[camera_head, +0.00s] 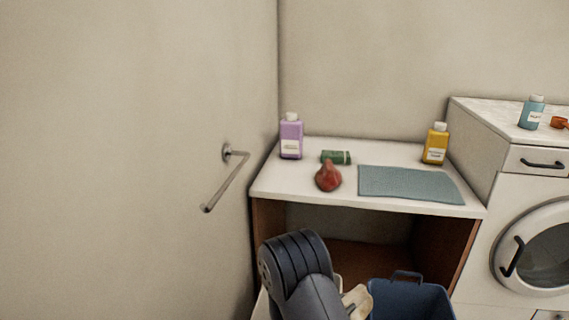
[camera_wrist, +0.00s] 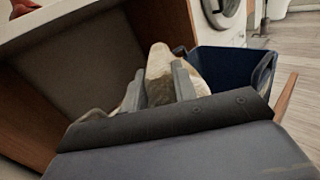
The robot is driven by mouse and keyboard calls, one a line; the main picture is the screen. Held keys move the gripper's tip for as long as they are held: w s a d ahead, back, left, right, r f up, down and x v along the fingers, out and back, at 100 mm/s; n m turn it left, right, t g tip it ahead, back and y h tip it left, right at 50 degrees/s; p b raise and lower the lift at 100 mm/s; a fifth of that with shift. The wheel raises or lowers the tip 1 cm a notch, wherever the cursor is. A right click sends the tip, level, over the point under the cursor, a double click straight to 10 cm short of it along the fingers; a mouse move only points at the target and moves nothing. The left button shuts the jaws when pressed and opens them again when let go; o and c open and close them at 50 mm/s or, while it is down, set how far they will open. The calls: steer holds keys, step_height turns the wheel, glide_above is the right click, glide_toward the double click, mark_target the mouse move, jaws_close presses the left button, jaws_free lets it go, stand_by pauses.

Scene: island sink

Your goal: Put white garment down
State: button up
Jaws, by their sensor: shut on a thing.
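The white garment, cream in this light, shows in the wrist view (camera_wrist: 160,64) between the two fingers of my gripper (camera_wrist: 159,73), which is shut on it. In the head view a cream piece of the garment (camera_head: 356,301) shows just right of my dark arm, left of a blue basket (camera_head: 410,299). My arm hides most of the garment and the gripper there. In the wrist view the blue basket (camera_wrist: 232,72) is right of and behind the gripper. I cannot tell whether the garment touches it.
A white-topped counter (camera_head: 390,206) with an open space beneath stands behind the basket. It bears a purple bottle (camera_head: 291,137), green roll (camera_head: 336,157), red item (camera_head: 328,177), grey-blue mat (camera_head: 410,184) and yellow bottle (camera_head: 436,145). A washer (camera_head: 537,247) is right; a wall bar (camera_head: 226,181) is left.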

step_height(320, 180, up, 8)
steer(key=p, duration=0.7)
steer(key=shift+r, duration=0.1)
